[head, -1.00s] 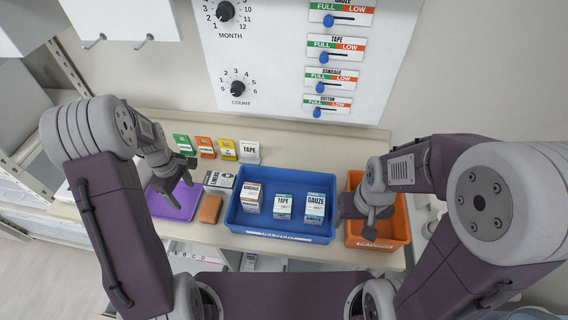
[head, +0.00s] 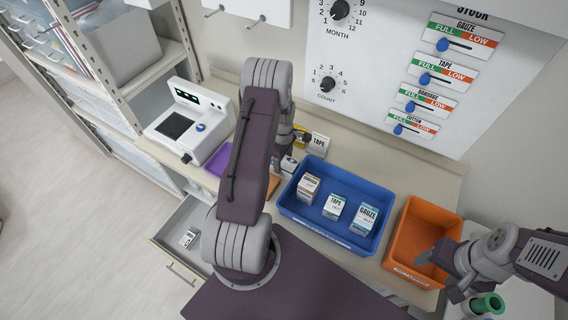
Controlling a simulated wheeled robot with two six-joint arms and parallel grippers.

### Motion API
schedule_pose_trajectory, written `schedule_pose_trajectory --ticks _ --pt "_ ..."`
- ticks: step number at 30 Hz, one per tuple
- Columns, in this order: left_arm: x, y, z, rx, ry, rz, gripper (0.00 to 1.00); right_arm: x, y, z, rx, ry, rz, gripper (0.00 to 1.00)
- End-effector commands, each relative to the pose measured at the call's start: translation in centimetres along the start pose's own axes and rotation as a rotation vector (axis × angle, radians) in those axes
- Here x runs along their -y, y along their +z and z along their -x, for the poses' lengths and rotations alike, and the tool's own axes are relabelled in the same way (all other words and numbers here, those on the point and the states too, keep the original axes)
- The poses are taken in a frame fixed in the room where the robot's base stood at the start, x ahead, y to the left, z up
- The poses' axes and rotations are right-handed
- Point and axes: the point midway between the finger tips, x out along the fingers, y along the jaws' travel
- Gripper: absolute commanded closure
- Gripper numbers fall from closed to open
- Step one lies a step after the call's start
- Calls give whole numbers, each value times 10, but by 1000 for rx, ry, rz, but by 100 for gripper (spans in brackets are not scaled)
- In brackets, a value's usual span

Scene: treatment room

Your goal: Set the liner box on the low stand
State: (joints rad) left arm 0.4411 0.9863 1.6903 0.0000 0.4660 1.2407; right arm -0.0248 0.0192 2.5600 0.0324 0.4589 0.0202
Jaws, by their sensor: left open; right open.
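A small white box with dark print (head: 288,164), likely the liner box, sits on the counter just left of the blue tray. My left arm covers part of it, and its print is unreadable now. My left gripper (head: 298,148) is open near this box, largely hidden by its own arm; I cannot tell whether it touches the box. My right gripper (head: 428,258) is open and empty at the orange bin, at the right. I cannot identify the low stand for certain in this view.
The blue tray (head: 292,206) holds bandage, tape and gauze boxes. The orange bin (head: 408,226) stands right of it. A white device (head: 165,128) stands on the left. An open drawer (head: 172,256) with a small box juts out below. Green rolls (head: 487,304) are at lower right.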

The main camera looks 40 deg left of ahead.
Motion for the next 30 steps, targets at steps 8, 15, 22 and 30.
schedule_pose_trajectory --ticks 8,15,22,30 --pt "1 2 -30 0 1 0 35 0 -1 12 0 0 0 37" --pt "0 1 -30 0 1 0 57 0 -1 12 0 0 0 37" --pt "0 1 -30 -1 2 0 96 0 -1 12 0 0 0 37" --pt "-1 1 -19 -2 4 0 96 0 -1 8 0 0 0 37"
